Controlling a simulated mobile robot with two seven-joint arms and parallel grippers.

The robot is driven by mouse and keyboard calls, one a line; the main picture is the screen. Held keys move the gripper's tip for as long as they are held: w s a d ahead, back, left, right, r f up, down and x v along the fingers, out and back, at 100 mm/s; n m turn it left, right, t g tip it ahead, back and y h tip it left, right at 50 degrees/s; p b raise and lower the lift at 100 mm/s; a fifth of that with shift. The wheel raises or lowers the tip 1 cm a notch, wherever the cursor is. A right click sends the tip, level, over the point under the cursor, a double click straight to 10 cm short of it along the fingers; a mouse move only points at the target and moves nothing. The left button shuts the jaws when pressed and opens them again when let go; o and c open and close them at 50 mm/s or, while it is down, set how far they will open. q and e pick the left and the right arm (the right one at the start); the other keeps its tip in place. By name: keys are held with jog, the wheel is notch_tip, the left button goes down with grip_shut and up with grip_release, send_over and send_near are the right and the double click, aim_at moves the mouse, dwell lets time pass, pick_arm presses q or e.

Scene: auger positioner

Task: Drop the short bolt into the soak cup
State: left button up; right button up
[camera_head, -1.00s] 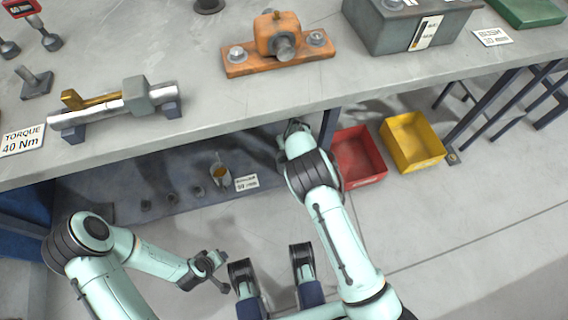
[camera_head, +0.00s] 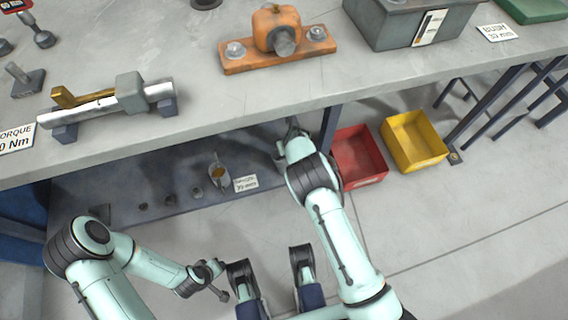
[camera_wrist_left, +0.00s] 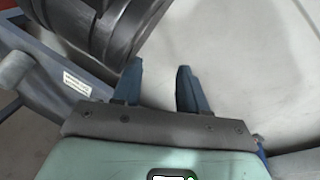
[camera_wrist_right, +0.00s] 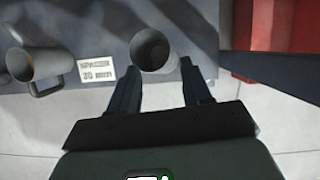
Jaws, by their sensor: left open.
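A handled cup (camera_head: 218,174) with amber contents stands on the low shelf; it looks like the soak cup. It also shows at the left of the right wrist view (camera_wrist_right: 60,62). My right gripper (camera_head: 291,128) is at the shelf's right end, under the bench edge. In the right wrist view its fingertips (camera_wrist_right: 158,66) lie either side of a grey hollow cylinder (camera_wrist_right: 154,68); whether they grip it is unclear. My left gripper (camera_head: 222,286) is open and empty, low in front of the shelf, and shows in its wrist view (camera_wrist_left: 160,82). I cannot pick out the short bolt with certainty.
A spacer label (camera_head: 245,183) lies beside the cup, with several small dark parts (camera_head: 170,199) to its left. The bench (camera_head: 240,100) overhangs the shelf. A bench leg (camera_head: 329,128), a red bin (camera_head: 362,178) and a yellow bin (camera_head: 432,160) stand right of my right gripper.

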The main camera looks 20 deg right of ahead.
pick_arm(q)
jog(key=s+d+r+h+p, duration=0.1)
jog(key=s+d+r+p, duration=0.1)
jog(key=r+p, duration=0.3)
jog(key=shift+s+d+r+m, duration=0.2)
jog(key=shift+d+r+m, duration=0.1)
jog(key=shift+d+r, duration=0.35)
pick_arm(e)
jog(key=v, duration=1.3)
jog(key=shift+r, duration=0.25)
pick_arm(q)
jog(key=shift+a, duration=0.1)
pick_arm(e)
jog(key=shift+f, duration=0.1)
